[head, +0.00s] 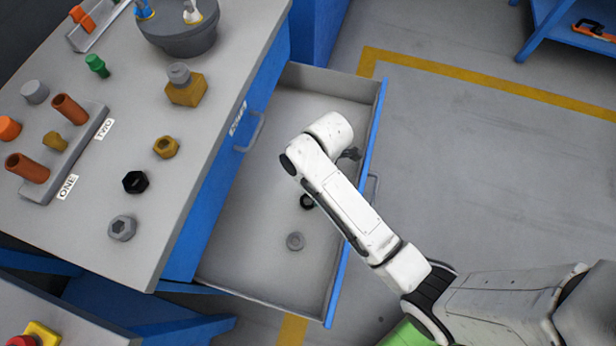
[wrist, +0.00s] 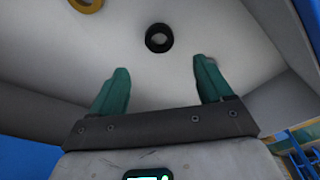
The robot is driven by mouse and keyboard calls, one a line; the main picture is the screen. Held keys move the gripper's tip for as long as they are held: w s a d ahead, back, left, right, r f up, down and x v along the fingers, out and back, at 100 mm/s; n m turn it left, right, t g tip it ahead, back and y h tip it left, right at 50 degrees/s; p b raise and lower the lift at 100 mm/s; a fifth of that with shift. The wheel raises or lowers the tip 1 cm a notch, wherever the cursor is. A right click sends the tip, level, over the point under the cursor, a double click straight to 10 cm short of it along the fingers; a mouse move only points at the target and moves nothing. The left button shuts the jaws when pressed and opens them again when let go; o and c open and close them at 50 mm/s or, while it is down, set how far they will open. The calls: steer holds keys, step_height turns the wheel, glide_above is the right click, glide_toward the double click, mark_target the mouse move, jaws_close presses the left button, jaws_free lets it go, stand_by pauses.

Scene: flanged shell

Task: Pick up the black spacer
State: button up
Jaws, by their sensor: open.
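The black spacer (head: 307,201) is a small dark ring on the floor of the open drawer, partly beside my arm in the head view. In the wrist view the black spacer (wrist: 159,38) lies flat beyond the fingertips, roughly centred between them, with clear drawer floor around it. My gripper (wrist: 160,72) is open with its two green fingers apart and nothing between them. In the head view my gripper is mostly hidden behind my arm, over the drawer; only a dark bit shows.
The open drawer (head: 235,262) has raised walls. A yellow ring (wrist: 86,4) shows at the wrist view's top edge. The bench top holds a black nut (head: 135,182) and several other parts.

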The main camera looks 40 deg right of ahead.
mark_target(308, 201)
steer(key=f, duration=0.3)
steer(key=f+b, duration=0.1)
steer(key=f, duration=0.2)
steer(key=f+b, duration=0.1)
steer(key=f, duration=0.2)
steer(key=shift+a, duration=0.4)
steer(key=shift+w, duration=0.1)
steer(key=shift+r, duration=0.1)
steer(key=c, duration=1.2)
